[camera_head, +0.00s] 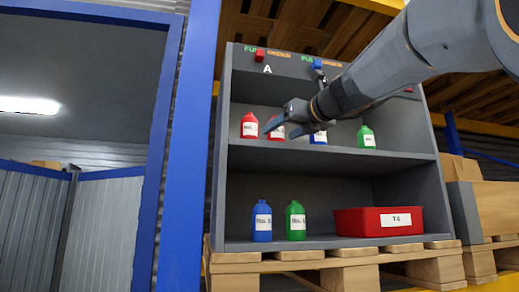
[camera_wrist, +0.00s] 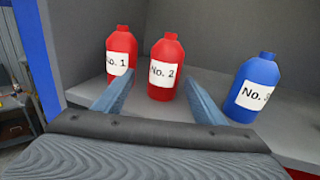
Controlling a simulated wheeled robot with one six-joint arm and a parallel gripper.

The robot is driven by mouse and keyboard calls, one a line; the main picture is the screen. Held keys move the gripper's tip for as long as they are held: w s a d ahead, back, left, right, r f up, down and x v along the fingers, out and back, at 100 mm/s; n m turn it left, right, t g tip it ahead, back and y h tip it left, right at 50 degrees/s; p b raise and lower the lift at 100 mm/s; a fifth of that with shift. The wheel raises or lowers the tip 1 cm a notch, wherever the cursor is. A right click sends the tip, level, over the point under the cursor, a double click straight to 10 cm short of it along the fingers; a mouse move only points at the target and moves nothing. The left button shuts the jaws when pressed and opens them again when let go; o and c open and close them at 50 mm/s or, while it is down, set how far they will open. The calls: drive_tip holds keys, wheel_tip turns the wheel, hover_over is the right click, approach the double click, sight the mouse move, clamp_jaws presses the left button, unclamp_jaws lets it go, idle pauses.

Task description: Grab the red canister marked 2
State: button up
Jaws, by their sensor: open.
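The red canister marked No. 2 (camera_wrist: 164,70) stands upright on the upper shelf, in the middle of the wrist view. In the head view it (camera_head: 277,133) is partly hidden by my gripper. My gripper (camera_wrist: 157,98) is open and empty. Its two fingers point toward the No. 2 canister, one at its left and one at its right in the picture. I cannot tell whether they touch it. In the head view my gripper (camera_head: 287,126) reaches in front of the upper shelf from the right.
A red canister marked No. 1 (camera_wrist: 120,52) stands close at the left, and a blue canister (camera_wrist: 255,85) stands to the right. A green bottle (camera_head: 366,137) is farther right. Below are blue (camera_head: 262,221) and green (camera_head: 295,220) bottles and a red bin (camera_head: 355,222).

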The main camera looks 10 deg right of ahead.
sight(281, 133)
drive_tip(key=shift+w+d, duration=0.1)
drive_tip(key=shift+w, duration=0.35)
drive_tip(key=x, duration=0.1)
drive_tip(key=p+x, duration=0.2)
drive_tip(key=shift+w+d+r, duration=0.1)
drive_tip(key=shift+w+d, duration=0.1)
drive_tip(key=shift+w, duration=0.05)
drive_tip(key=shift+w+a, duration=0.25)
drive_tip(key=shift+w, duration=0.3)
drive_tip(key=c, duration=1.3)
drive_tip(key=shift+c, duration=0.3)
drive_tip(key=shift+s, duration=0.1)
